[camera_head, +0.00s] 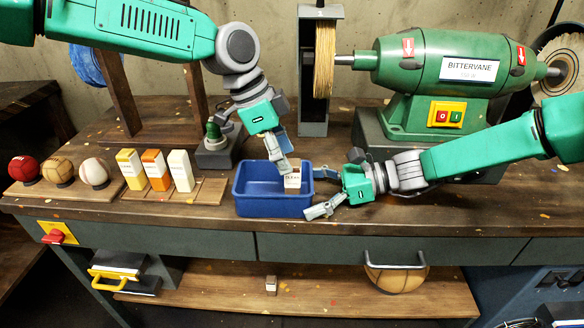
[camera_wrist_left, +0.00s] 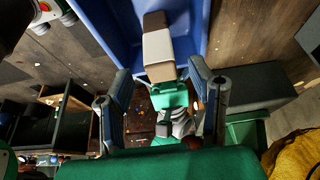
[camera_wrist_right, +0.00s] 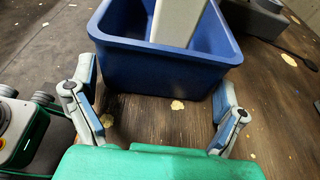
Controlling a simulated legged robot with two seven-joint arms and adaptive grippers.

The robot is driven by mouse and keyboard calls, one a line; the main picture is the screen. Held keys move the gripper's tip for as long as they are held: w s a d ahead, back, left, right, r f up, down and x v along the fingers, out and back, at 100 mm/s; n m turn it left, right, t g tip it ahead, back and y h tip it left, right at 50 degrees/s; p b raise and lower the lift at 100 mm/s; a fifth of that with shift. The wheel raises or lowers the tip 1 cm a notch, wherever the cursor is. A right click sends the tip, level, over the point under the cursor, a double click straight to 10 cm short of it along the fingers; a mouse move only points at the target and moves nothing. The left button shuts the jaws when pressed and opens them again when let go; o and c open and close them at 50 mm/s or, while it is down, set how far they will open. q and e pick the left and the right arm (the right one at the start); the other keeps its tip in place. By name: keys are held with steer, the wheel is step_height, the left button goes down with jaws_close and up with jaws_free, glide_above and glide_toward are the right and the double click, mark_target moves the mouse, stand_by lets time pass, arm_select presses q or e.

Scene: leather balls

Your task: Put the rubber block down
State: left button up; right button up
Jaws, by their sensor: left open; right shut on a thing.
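The rubber block (camera_head: 292,181), white with brown ends in the left wrist view (camera_wrist_left: 158,46), stands in the blue bin (camera_head: 262,210). A pale upright piece also rises from the bin in the right wrist view (camera_wrist_right: 178,20). My left gripper (camera_head: 283,160) points down over the bin. Its fingers (camera_wrist_left: 160,95) are apart, with a gap on each side of the block.
A green grinder (camera_head: 450,75) stands at the back right. A small block (camera_head: 271,284) and a ball (camera_head: 396,277) lie on the lower shelf.

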arm_select(q)
steer(key=v, duration=0.7)
steer(key=shift+r, duration=0.35)
steer(key=shift+a, duration=0.15)
arm_select(e)
steer(key=o, duration=0.5)
steer(key=shift+o, duration=0.2)
